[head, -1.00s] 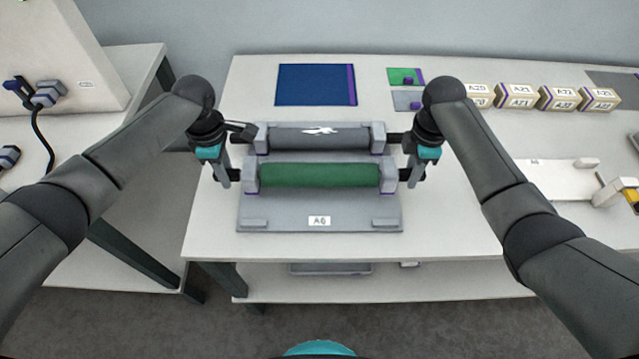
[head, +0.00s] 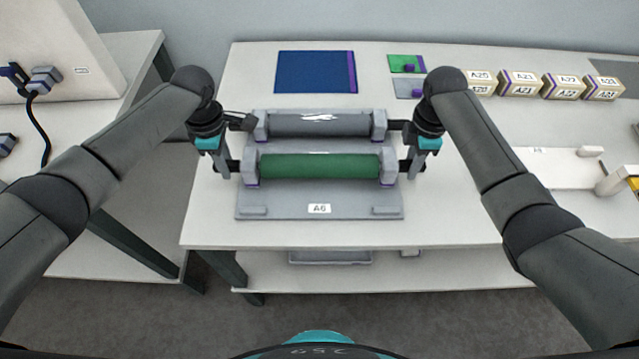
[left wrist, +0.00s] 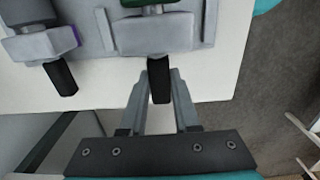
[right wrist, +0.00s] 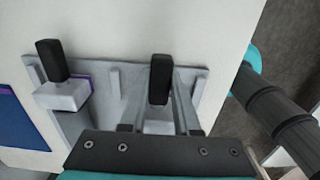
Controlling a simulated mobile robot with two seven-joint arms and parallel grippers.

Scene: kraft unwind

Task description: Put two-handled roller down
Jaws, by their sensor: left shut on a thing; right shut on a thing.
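The two-handled roller, with a green barrel (head: 320,166), lies level between two front grey supports on the grey base (head: 352,210) labelled A6. I cannot tell whether it rests fully in them. My left gripper (head: 232,166) is shut on its left black handle, which shows between the fingers in the left wrist view (left wrist: 159,82). My right gripper (head: 408,166) is shut on its right black handle, which shows between the fingers in the right wrist view (right wrist: 160,78). A dark grey roller (head: 315,125) sits behind, parallel, in the rear supports.
A blue sheet (head: 312,72) with a purple edge lies behind. Small green and grey pads (head: 405,64) and several labelled boxes (head: 518,84) stand at the back right. A white tray (head: 555,172) is on the right. The white table (head: 470,225) is bare in front of the base.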

